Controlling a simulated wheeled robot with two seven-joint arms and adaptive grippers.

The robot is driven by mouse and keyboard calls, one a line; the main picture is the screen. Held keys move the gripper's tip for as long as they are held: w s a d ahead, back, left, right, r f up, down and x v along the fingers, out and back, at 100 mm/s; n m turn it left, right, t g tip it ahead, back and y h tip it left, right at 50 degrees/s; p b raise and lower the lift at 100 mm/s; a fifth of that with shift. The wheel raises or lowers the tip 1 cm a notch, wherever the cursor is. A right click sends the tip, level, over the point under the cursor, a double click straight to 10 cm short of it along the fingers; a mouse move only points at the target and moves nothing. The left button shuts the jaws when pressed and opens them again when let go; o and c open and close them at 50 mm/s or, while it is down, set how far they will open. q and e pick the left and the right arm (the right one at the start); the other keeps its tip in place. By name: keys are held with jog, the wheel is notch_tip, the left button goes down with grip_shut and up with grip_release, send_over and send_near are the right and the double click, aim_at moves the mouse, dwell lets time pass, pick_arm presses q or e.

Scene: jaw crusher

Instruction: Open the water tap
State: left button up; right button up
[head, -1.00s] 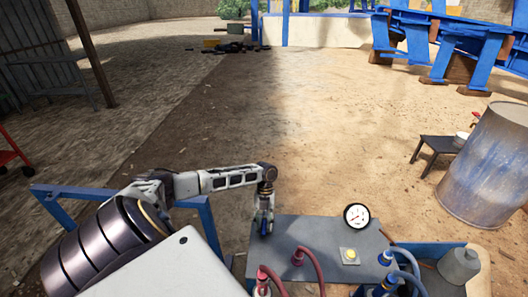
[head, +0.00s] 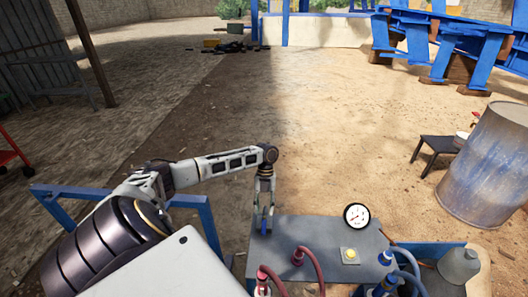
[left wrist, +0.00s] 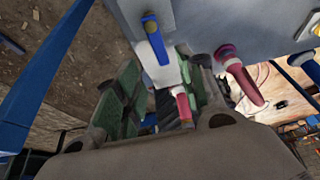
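The water tap shows in the left wrist view as a blue lever (left wrist: 154,47) on a brass-coloured fitting, mounted on the grey panel (left wrist: 222,20). The lever points down in that picture, its free end near the space between my fingertips. My left gripper (left wrist: 164,66) has its two green-padded fingers apart, one on each side of the lever's end; I cannot tell whether either touches it. In the head view my left gripper (head: 264,222) is at the left end of the grey panel (head: 318,235) and largely hides the tap. My right gripper is not in view.
A pressure gauge (head: 356,216), a yellow button (head: 350,255) and red and blue hoses (head: 310,262) are on or around the panel, right of my left gripper. A blue frame (head: 205,228) stands left. A rusty drum (head: 484,165) is at right.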

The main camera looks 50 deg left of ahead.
pick_arm(q)
jog(key=shift+v, duration=2.25)
jog(key=shift+f, duration=0.1)
